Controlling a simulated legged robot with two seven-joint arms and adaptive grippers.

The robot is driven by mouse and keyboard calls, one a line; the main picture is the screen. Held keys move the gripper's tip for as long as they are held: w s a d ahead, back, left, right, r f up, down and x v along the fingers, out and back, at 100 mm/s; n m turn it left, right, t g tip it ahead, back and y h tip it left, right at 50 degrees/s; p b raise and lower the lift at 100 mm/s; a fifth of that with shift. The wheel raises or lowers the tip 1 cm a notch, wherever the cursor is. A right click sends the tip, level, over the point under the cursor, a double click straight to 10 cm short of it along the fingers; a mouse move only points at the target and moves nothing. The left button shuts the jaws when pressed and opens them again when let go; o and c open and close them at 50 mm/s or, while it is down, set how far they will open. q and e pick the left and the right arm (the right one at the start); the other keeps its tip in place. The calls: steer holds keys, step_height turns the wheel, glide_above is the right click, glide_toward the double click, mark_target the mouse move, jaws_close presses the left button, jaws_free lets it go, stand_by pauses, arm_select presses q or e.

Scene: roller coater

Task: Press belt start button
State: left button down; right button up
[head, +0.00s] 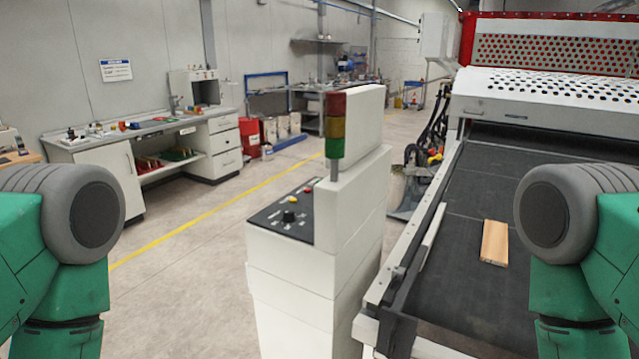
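A white control cabinet (290,290) stands in the middle of the head view. Its dark sloped panel (270,222) carries a black knob (289,216), a yellow button (293,199), a red button (307,189) and small white marks. I cannot tell which of these is the belt start button. A red, yellow and green signal tower (336,125) rises beside the panel. My green arms show at the left and right edges, apart from the cabinet. Both grippers are out of view.
The dark conveyor belt (460,240) of the white and red machine (550,85) lies to the right, with a wooden board (495,242) on it. Workbenches (150,135) stand along the back wall. The floor (190,270) left of the cabinet is clear, with a yellow line.

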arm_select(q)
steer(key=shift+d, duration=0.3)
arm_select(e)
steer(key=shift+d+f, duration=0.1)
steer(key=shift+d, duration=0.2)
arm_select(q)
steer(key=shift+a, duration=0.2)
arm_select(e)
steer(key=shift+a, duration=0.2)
arm_select(q)
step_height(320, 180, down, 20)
steer(key=b, duration=1.9)
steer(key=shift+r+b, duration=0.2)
steer(key=shift+b, duration=0.1)
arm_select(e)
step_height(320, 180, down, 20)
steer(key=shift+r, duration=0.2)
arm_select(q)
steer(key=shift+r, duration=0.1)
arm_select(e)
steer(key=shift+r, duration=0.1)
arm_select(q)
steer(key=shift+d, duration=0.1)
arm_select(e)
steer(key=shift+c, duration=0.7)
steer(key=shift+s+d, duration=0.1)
